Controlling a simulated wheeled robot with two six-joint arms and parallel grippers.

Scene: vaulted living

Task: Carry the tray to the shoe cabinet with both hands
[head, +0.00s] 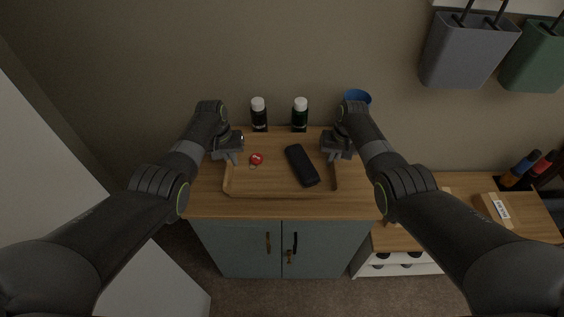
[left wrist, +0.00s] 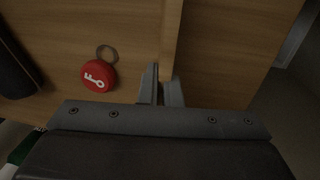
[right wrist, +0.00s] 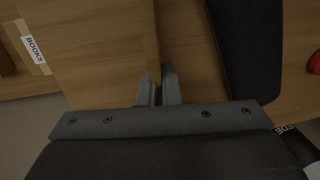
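The wooden tray (head: 280,194) is over the wooden top of a cabinet with blue-grey doors (head: 245,245). I cannot tell whether it rests there or is slightly raised. A red round key tag (head: 257,158) with a ring and a black oblong case (head: 302,165) lie in it. The tag also shows in the left wrist view (left wrist: 98,75). My left gripper (head: 232,161) is at the tray's left side, fingers closed around its rim (left wrist: 171,35). My right gripper (head: 333,157) is likewise closed on the right rim (right wrist: 151,35).
Two dark bottles with white caps (head: 259,115) (head: 300,115) and a blue container (head: 357,97) stand behind the tray. A lower wooden unit at right holds a labelled box (head: 495,209) and bottles (head: 520,168). Grey (head: 465,50) and green (head: 535,58) holders hang on the wall.

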